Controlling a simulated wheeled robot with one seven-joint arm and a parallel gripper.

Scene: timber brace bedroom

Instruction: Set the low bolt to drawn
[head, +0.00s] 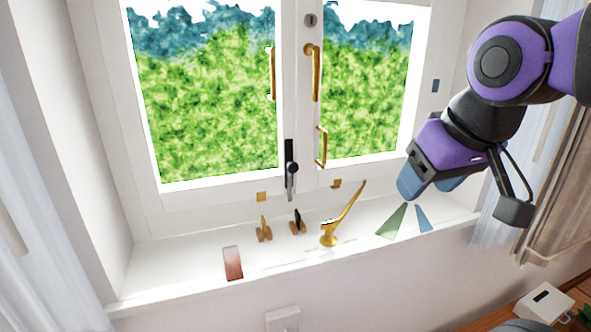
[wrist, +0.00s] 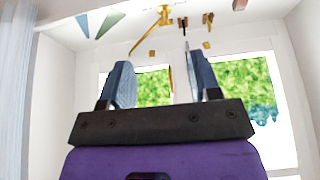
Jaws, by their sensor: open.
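The low bolt (head: 290,170) is a narrow upright fitting with a black upper part and a grey metal lower part, low on the middle post between the two window sashes. Its exact slide position is too small to tell. My gripper (head: 425,192) is open and empty, to the right of the bolt and apart from it, in front of the right sash's lower corner. In the wrist view my gripper (wrist: 160,65) shows its two blue fingers spread, with the window and sill fittings beyond them, upside down. I cannot surely pick out the bolt there.
A brass stay arm (head: 345,215) rises at a slant from the sill. Small brass pegs (head: 264,230), a reddish block (head: 233,263), and green (head: 393,221) and blue wedges are on the sill. Brass handles (head: 312,72) are on the sashes. A curtain (head: 515,150) hangs at the right.

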